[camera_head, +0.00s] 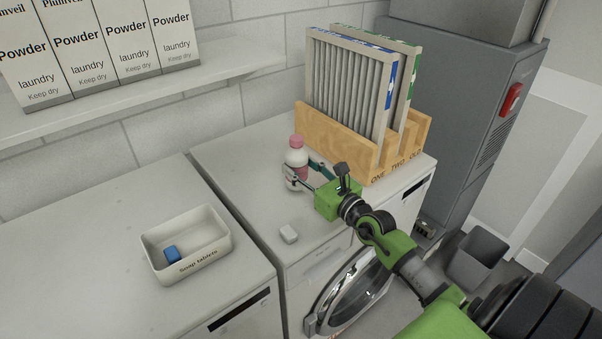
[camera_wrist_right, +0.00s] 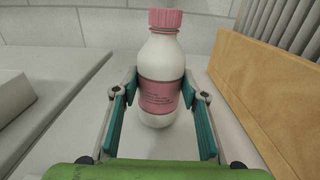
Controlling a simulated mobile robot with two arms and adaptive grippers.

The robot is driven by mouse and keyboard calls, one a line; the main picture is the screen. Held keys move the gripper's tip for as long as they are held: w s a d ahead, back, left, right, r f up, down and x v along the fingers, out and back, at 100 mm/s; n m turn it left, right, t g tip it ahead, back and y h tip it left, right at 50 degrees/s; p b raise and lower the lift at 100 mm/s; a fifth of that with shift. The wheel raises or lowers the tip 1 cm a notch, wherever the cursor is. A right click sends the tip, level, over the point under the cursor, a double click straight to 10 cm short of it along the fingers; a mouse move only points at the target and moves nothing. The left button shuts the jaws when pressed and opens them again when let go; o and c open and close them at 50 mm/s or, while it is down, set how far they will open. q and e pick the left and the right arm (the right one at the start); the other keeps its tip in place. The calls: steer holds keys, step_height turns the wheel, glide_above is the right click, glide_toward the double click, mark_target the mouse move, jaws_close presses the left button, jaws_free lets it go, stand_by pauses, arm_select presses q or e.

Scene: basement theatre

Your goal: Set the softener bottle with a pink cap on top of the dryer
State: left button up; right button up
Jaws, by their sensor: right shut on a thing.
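The softener bottle (camera_head: 297,157) is white with a pink cap and a pink label. My left gripper is not in view.
A wooden rack (camera_head: 333,138) with pleated filters stands close right of the bottle. On the left machine is a soap tablets tray (camera_head: 222,243) with a blue tablet (camera_head: 171,252). A shelf (camera_head: 150,92) holds powder boxes.

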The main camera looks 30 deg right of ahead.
steer(key=shift+f, duration=0.35)
steer(key=shift+f, duration=0.15)
steer(key=o, duration=1.3)
steer(key=shift+f, duration=0.1)
steer(key=shift+s+r, duration=0.15)
steer(key=shift+r, duration=0.1)
steer(key=s, duration=0.7)
steer(key=s+b, duration=0.1)
steer(key=s, duration=0.2)
steer(key=shift+s+d+f, duration=0.2)
steer(key=shift+s+d, duration=0.05)
steer(key=shift+d, duration=0.15)
steer(key=shift+s+r, duration=0.15)
steer(key=shift+s, duration=0.5)
